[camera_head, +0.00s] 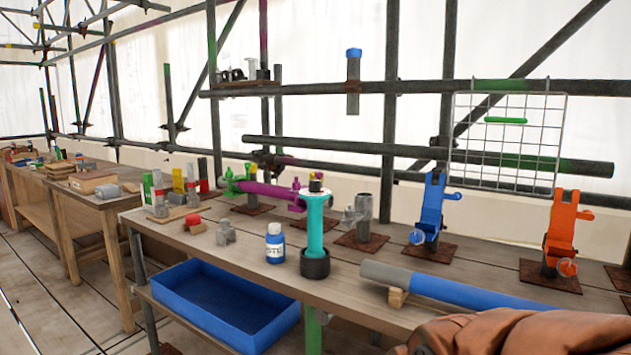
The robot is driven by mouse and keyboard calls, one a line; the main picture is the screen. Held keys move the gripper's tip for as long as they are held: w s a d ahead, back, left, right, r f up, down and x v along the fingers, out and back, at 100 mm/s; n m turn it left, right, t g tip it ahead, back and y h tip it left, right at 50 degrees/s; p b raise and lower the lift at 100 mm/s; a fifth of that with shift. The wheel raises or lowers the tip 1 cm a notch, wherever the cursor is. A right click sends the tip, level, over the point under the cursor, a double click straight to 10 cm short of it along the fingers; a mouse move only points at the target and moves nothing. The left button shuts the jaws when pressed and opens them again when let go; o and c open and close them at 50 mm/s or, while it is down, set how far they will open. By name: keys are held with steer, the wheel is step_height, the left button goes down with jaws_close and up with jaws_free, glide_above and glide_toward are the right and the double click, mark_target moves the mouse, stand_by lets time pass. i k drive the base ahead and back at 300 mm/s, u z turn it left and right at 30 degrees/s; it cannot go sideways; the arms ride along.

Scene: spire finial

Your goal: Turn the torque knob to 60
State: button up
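No knob marked with torque numbers can be made out, so I cannot tell which part is the torque knob. A teal upright tool (315,225) stands on the bench with a wide black base and a dark top piece. A blue device (431,208) and an orange device (562,228) stand to its right on rusty plates. Each has a small round dial-like part low on its front, one on the blue device (417,237) and one on the orange device (567,267). Any markings are too small to read. My gripper is not in view.
A blue bottle (275,243) stands left of the teal tool. A blue pipe with a grey end (440,287) lies on a wooden block at the bench front. A brown leathery thing (520,333) fills the lower right. A blue bin (222,305) sits below the bench (245,262).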

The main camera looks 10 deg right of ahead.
mark_target(314, 185)
steer(key=z, duration=0.5)
steer(key=k, duration=1)
steer(key=u, duration=0.95)
steer(key=i, duration=0.8)
steer(key=u, duration=0.95)
